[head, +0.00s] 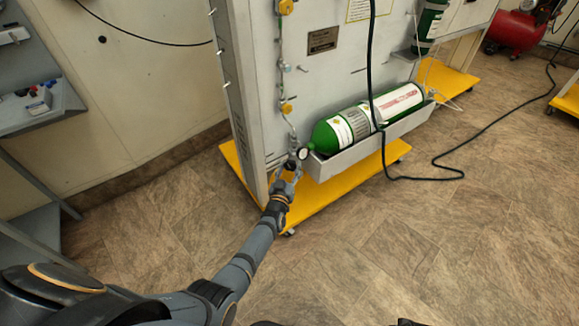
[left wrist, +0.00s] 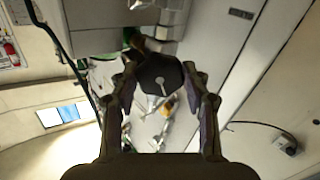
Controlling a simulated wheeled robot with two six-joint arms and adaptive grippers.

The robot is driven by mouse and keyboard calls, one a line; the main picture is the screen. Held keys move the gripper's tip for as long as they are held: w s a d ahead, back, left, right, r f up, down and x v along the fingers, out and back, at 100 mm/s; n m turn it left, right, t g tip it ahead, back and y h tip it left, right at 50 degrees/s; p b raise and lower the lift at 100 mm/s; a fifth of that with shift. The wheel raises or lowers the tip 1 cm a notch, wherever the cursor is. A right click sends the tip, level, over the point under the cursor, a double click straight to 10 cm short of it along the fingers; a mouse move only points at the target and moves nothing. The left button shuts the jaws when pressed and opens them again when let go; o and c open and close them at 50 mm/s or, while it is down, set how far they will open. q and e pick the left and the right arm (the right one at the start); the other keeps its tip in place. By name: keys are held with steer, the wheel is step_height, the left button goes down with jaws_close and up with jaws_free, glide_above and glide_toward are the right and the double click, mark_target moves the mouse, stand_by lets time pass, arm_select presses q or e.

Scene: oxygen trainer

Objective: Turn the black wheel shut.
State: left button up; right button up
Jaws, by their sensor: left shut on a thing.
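The black wheel (left wrist: 160,82) sits between the two fingers of my left gripper in the left wrist view, with a pale pointer-like mark on its face. My left gripper (left wrist: 160,90) is shut on it, one finger on each side. In the head view my left gripper (head: 284,176) is at the lower left end of the green cylinder (head: 368,115), beside a round gauge (head: 303,153). The wheel is mostly hidden by the gripper there. My right gripper is not in view.
The cylinder lies in a grey tray (head: 375,143) on a panel stand with a yellow base (head: 330,200). A dark hose (head: 410,178) hangs in front of the cylinder and runs over the floor. A shelf (head: 40,105) stands at the left.

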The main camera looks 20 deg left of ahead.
arm_select(q)
steer(key=m, duration=0.3)
steer(key=shift+s+f+p, duration=0.1)
steer(key=shift+p, duration=0.25)
steer(key=shift+f+m, duration=0.1)
steer(key=shift+m, duration=0.8)
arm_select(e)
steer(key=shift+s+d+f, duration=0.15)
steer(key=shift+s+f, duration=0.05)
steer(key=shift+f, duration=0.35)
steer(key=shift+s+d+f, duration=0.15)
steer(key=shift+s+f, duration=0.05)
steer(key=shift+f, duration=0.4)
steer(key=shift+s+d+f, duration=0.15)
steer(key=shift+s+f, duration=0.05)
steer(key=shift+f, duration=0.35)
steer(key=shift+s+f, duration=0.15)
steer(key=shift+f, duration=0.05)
arm_select(q)
steer(key=o, duration=1.1)
steer(key=shift+c, duration=0.2)
steer(key=shift+o, duration=0.5)
